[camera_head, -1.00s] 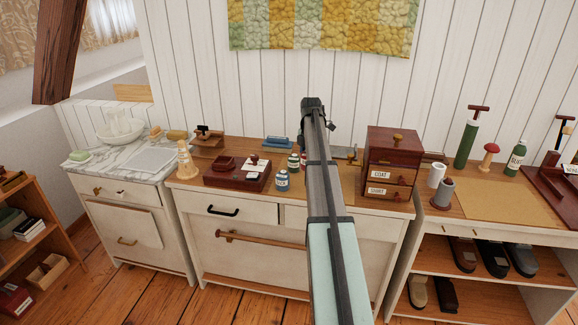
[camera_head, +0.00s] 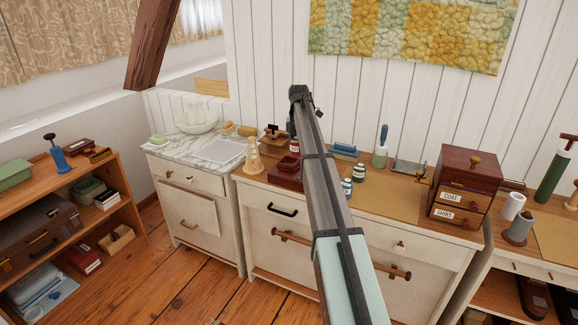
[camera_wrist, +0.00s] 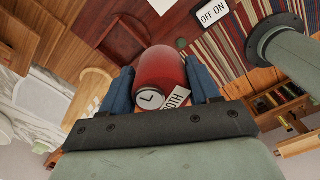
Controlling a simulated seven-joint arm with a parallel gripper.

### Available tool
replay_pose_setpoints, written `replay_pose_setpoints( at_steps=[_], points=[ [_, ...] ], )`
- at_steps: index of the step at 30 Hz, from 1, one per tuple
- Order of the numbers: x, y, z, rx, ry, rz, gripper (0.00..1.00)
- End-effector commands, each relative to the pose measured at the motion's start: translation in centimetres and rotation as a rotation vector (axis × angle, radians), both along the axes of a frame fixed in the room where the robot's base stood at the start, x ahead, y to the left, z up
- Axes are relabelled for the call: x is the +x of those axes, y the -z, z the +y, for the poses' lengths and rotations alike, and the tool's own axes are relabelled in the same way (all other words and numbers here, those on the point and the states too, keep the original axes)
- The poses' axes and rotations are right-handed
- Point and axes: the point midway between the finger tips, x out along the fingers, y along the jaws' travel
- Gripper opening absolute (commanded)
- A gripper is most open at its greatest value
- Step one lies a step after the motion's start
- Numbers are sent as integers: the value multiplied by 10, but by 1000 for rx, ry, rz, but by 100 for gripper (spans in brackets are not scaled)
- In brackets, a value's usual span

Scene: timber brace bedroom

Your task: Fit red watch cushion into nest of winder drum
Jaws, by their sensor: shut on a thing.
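In the head view my arm hides the gripper, and I cannot tell the cushion for sure there. I cannot make out the winder drum or its nest in either view. A white OFF ON label (camera_wrist: 212,12) shows at the top of the wrist view; what it belongs to is unclear.
A dresser top (camera_head: 385,190) holds several small bottles, a dark red box (camera_head: 285,178) and a drawer chest (camera_head: 466,182). A marble-topped cabinet (camera_head: 185,150) stands left of it. A filled wooden shelf (camera_head: 100,205) stands far left. Bare floor lies between.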

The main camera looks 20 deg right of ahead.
Motion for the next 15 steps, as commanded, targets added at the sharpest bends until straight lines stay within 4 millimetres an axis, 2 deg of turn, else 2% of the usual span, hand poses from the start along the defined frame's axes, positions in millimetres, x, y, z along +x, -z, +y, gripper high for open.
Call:
replay_pose_setpoints(
  at_steps=[1,3,8,15],
  points=[
    [19,-5,8,0,2,0,27],
    [38,-11,14,1,24,1,27],
    [69,-20,7,4,146,8,27],
    [69,-20,6,7,330,16,27]
  ],
)
